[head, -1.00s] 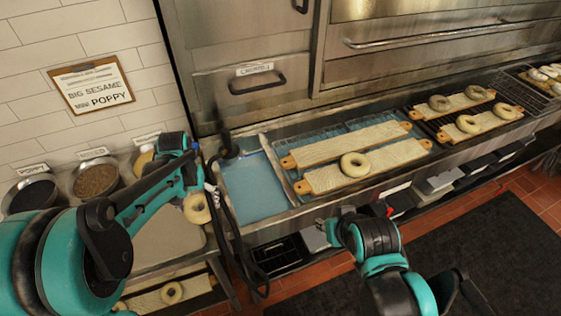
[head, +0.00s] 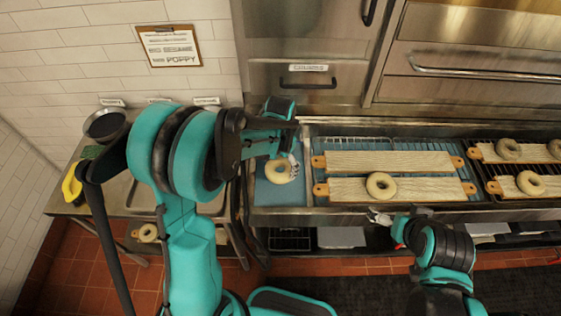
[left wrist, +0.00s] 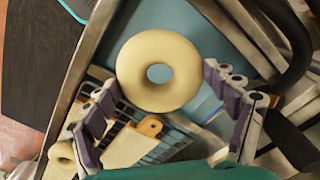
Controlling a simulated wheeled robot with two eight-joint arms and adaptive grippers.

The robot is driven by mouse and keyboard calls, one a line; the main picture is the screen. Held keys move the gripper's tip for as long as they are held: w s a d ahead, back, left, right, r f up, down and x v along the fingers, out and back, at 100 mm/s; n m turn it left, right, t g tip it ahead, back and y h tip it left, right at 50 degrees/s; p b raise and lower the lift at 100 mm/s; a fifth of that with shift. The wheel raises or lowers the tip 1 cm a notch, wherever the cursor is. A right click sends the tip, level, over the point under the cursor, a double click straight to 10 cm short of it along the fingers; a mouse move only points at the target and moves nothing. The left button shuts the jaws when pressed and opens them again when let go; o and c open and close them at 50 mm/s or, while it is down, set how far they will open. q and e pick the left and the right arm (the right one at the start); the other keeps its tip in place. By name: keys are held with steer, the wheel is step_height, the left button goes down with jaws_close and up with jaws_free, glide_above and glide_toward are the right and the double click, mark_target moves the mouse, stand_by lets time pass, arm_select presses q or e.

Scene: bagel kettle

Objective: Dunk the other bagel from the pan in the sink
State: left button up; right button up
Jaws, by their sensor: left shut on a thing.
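My left gripper (head: 291,160) is shut on a plain pale bagel (head: 281,171) over the left, blue part of the sink (head: 275,194). In the left wrist view the held bagel (left wrist: 135,68) sits at the far end of my gripper's fingers (left wrist: 170,112), with blue behind it. I cannot tell whether it touches the water. Another bagel (head: 372,187) lies on the front wooden board (head: 430,189), right of the blue area. My right gripper (head: 378,217) is low in front of the sink, its fingers too small to read.
A second board (head: 390,162) lies behind the front one. More bagels (head: 530,184) lie on boards at the right.

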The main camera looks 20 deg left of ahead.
arm_select(q)
step_height(320, 180, down, 15)
steer(key=b, duration=1.1)
steer(key=shift+r, duration=0.1)
stand_by(0.7)
step_height(320, 180, up, 13)
steer(key=p, duration=0.8)
steer(key=shift+p, duration=0.4)
